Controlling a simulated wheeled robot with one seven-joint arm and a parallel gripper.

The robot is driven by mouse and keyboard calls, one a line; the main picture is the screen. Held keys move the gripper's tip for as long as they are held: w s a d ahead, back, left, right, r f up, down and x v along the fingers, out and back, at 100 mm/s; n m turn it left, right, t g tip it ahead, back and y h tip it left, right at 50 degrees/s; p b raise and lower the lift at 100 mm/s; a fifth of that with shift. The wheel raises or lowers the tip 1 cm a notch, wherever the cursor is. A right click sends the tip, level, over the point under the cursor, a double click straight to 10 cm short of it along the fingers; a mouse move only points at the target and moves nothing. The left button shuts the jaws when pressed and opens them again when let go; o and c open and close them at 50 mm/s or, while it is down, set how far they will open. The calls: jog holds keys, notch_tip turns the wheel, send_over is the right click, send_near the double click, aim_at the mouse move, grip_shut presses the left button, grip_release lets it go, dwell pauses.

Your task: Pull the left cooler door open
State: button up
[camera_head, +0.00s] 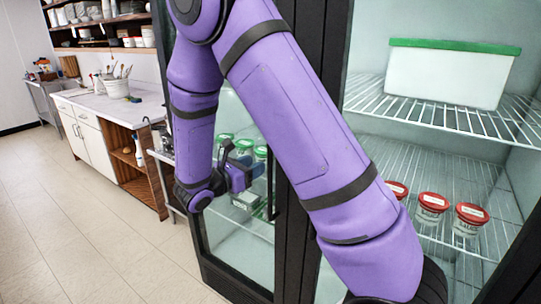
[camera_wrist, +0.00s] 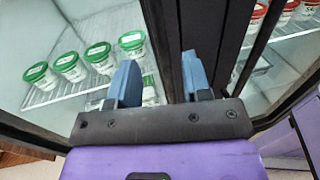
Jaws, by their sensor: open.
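The left cooler door (camera_head: 290,235) is a glass panel in a black frame and looks shut. Green-lidded tubs show behind its glass. A dark upright handle bar (camera_head: 271,185) stands at its right side, partly hidden by my arm. My gripper (camera_head: 245,168) is in front of this door near the bar, partly hidden by its own wrist. In the wrist view, my gripper (camera_wrist: 158,80) has its two blue fingers apart, with the dark upright frame (camera_wrist: 165,45) showing between and beyond them. I cannot tell whether the fingers straddle the handle or touch it.
The right cooler bay shows wire shelves (camera_head: 440,115), a white bin with a green lid (camera_head: 450,75) and red-lidded tubs (camera_head: 432,207). A counter (camera_head: 115,110) with a utensil pot (camera_head: 116,88) stands at left. The tiled floor (camera_head: 80,220) in front is clear.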

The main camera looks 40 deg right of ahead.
aim_at(268, 159)
jog(key=d, duration=0.3)
jog(key=w+d, duration=0.1)
jog(key=d, duration=0.4)
jog(key=shift+w+d, duration=0.15)
jog(key=shift+d, duration=0.2)
grip_shut()
